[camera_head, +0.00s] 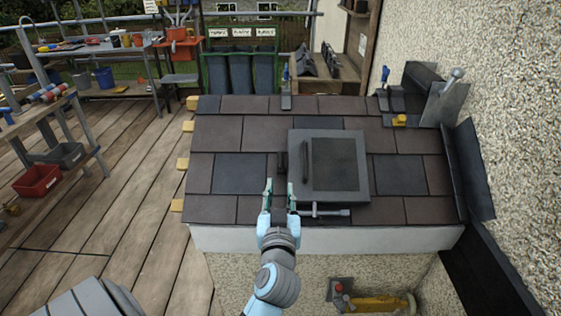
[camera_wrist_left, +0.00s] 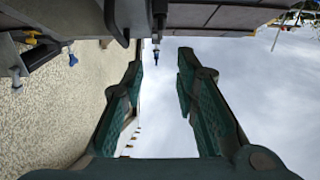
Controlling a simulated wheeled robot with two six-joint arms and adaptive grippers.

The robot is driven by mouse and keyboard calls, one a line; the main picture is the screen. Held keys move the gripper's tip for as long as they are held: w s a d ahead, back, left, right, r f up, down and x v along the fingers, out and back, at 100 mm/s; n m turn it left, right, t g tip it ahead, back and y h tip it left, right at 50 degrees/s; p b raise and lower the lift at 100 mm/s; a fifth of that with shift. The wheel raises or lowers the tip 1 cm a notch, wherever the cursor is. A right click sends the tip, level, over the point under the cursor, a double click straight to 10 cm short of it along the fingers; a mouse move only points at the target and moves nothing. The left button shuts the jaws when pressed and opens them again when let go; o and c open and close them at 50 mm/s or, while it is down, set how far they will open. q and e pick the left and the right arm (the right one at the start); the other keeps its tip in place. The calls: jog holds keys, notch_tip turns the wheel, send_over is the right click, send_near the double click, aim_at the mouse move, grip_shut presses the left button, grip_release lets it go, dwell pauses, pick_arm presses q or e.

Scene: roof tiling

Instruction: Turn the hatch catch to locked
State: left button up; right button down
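The hatch (camera_head: 357,193) is a grey square frame with a dark panel, lying closed on the tiled roof. A dark upright bar (camera_head: 305,163) stands along its left side, and a short dark piece (camera_head: 282,164) sits just left of the frame. A grey metal rod (camera_head: 325,212) with a T-shaped end lies at its lower edge. I cannot tell for sure which part is the catch. My left gripper (camera_head: 279,186) is at the hatch's lower left, fingers apart. In the left wrist view, the open fingers (camera_wrist_left: 160,65) have sky between them. My right gripper is not in view.
Brown and dark tiles (camera_head: 239,174) cover the roof around the hatch. A rough wall (camera_head: 513,130) with dark flashing (camera_head: 468,170) closes the right side. A yellow object (camera_head: 400,120) lies at the upper right. A workbench (camera_head: 95,48) and red bin (camera_head: 38,180) stand left.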

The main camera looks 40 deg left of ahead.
aim_at(280, 158)
pick_arm(q)
jog(key=x, duration=1.3)
jog(key=shift+a, duration=0.1)
jog(key=shift+c, duration=0.6)
jog(key=shift+a+f, duration=0.1)
grip_shut()
